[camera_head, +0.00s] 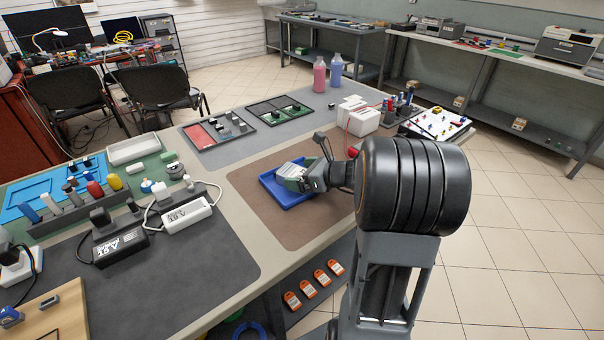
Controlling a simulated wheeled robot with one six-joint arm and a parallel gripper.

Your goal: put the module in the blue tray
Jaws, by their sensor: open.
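The blue tray (296,200) lies on a brown mat near the middle of the table. A small pale grey-green block, which looks like the module (290,174), is at the tray's left and back part. It appears to be inside the tray, but I cannot tell whether it rests flat on the floor. My gripper (305,181) is open over the tray, close against the module's right side. The dark gripper and wrist hide part of the tray and of the module. I cannot tell whether a finger touches the module.
The brown mat (262,206) is clear around the tray. Pink (319,75) and blue (336,71) bottles stand at the back. Black adapters (118,240) and tool racks fill the left side.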

